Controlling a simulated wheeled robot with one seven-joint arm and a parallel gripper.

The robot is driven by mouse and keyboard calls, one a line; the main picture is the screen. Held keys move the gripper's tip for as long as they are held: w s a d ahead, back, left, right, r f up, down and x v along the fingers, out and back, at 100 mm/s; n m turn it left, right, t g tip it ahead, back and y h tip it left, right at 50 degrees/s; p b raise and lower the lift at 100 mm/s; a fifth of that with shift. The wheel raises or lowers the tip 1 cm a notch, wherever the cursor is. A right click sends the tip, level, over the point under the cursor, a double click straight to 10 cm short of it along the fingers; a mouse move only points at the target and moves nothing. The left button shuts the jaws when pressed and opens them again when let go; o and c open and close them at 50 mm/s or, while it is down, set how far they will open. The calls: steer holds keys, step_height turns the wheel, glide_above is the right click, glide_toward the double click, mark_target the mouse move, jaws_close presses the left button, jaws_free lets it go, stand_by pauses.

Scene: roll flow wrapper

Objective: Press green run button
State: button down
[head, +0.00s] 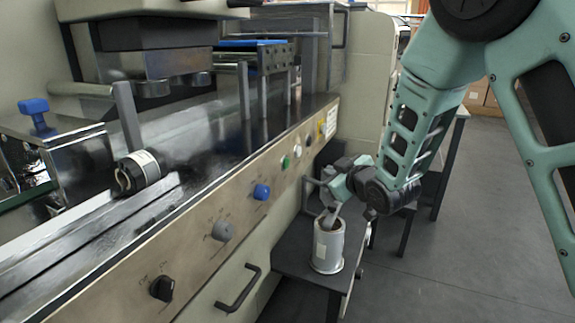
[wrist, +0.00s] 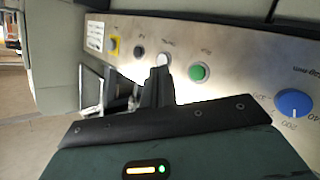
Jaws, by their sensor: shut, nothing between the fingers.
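The green button (head: 286,162) sits on the slanted front panel of the machine, in a row with a white button (head: 298,151) and a black button (head: 308,140). In the wrist view the green button (wrist: 198,73) is fully visible, just right of my gripper's fingertips. My gripper (wrist: 158,75) is shut and empty. In that view its tips overlap the lower edge of the white button (wrist: 164,60). Whether they touch the panel I cannot tell. In the head view my gripper is in front of the panel, right of the green button.
A blue knob (head: 262,192), a grey knob (head: 222,231) and a black knob (head: 162,288) line the panel nearer the camera. A yellow-backed switch (head: 322,128) is at the far end. A metal canister (head: 328,247) stands on a small table below my gripper. Open floor lies right.

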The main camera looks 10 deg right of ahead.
mark_target(286, 164)
steer(key=w+a, duration=0.5)
steer(key=a, duration=0.2)
steer(key=shift+p, duration=0.45)
stand_by(1.8)
steer(key=shift+w+a, duration=0.25)
